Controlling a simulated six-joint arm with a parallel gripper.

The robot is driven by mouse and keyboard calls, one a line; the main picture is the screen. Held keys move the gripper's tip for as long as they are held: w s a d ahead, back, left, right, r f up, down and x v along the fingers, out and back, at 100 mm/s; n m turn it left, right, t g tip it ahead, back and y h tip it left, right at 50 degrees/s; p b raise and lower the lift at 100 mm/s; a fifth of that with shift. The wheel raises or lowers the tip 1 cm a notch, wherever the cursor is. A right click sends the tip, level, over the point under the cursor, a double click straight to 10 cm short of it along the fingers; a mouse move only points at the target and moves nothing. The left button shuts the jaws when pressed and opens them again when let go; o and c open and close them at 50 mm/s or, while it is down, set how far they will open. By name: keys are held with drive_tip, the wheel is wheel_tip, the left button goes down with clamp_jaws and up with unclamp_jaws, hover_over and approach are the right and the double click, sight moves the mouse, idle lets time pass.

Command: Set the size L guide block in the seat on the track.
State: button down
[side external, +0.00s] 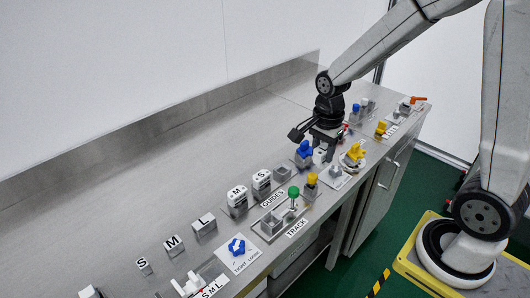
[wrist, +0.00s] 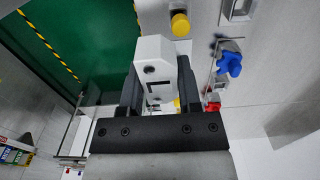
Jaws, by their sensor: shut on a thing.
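The guide block (wrist: 154,58) is white with a dark L-shaped mark, and it sits between the two dark fingers of my gripper (wrist: 158,84) in the wrist view. My gripper is shut on it. In the side view my gripper (side external: 324,142) is at the right part of the bench, just right of a blue knob, and the white block (side external: 320,157) shows small below it. The track (side external: 268,226) is a plate by the TRACK label, left of and nearer than my gripper. Its seat is too small to make out clearly.
White blocks marked M (side external: 237,201) and S (side external: 262,184) stand by the GUIDES label. A green knob (side external: 294,192) and a yellow knob (side external: 312,180) rise beside the track. A blue knob (side external: 304,150) is close to my gripper. The bench's back left is clear.

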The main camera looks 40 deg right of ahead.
drive_tip(key=shift+w+a+f, duration=0.15)
drive_tip(key=shift+w+a, duration=0.1)
drive_tip(key=shift+a, duration=0.25)
hover_over(272, 224)
wheel_tip(272, 224, down, 4)
drive_tip(key=shift+f, duration=0.25)
drive_tip(key=shift+f, duration=0.1)
drive_tip(key=shift+f, duration=3.65)
drive_tip(key=shift+f, duration=0.1)
drive_tip(key=shift+c, duration=1)
unclamp_jaws()
